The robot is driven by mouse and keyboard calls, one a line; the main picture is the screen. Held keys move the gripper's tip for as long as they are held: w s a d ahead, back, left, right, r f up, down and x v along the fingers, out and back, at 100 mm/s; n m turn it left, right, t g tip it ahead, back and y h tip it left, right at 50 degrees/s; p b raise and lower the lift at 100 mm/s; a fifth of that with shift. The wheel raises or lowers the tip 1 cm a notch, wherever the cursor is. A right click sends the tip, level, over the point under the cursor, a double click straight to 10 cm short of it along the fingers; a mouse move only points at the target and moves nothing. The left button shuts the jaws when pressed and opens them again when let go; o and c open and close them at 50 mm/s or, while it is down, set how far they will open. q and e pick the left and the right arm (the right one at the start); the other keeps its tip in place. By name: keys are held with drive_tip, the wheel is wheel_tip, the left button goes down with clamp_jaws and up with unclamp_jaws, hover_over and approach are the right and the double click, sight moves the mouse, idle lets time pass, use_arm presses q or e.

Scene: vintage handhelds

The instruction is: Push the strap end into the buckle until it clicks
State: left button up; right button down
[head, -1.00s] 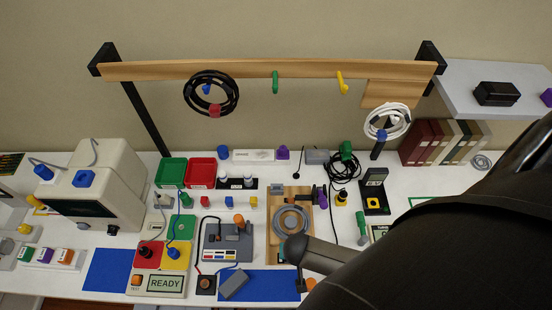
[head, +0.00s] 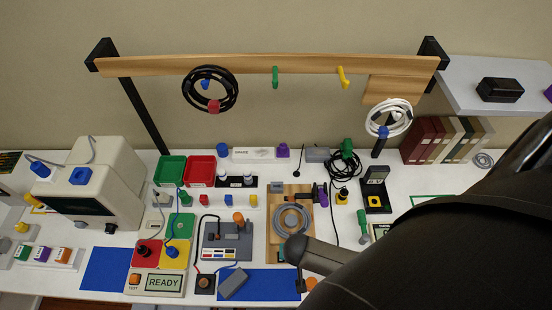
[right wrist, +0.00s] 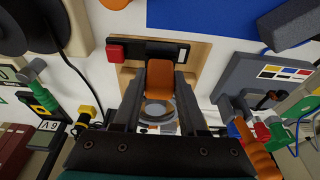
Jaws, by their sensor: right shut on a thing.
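My right gripper (right wrist: 157,92) shows in the right wrist view, with its two dark fingers shut on an orange piece, which looks like the strap end (right wrist: 160,95). Just past it, on a wooden board (right wrist: 198,50), is a dark frame (right wrist: 184,55) that may be the buckle, with a red block (right wrist: 118,53) to its left. The orange piece overlaps the dark frame in this view; I cannot tell whether it is inside it. My left gripper is not in view.
A grey cable coil (head: 291,220) lies on the board. A grey console (head: 228,240) stands left of it, and a blue mat (head: 270,284) lies in front. A black cable bundle (head: 345,165) and a yellow-topped black stand (head: 375,190) are to the right.

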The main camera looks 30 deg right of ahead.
drive_tip(key=shift+f+b, duration=0.4)
drive_tip(key=shift+f, duration=0.1)
drive_tip(key=shift+c, duration=1.9)
unclamp_jaws()
drive_tip(key=shift+c, duration=0.3)
drive_tip(key=shift+c, duration=1.1)
drive_tip(key=p+v, duration=0.2)
drive_tip(key=p, duration=0.1)
drive_tip(key=shift+w+r, duration=0.2)
drive_tip(key=shift+r, duration=0.3)
drive_tip(key=shift+d+r, duration=0.1)
drive_tip(key=shift+r, duration=2)
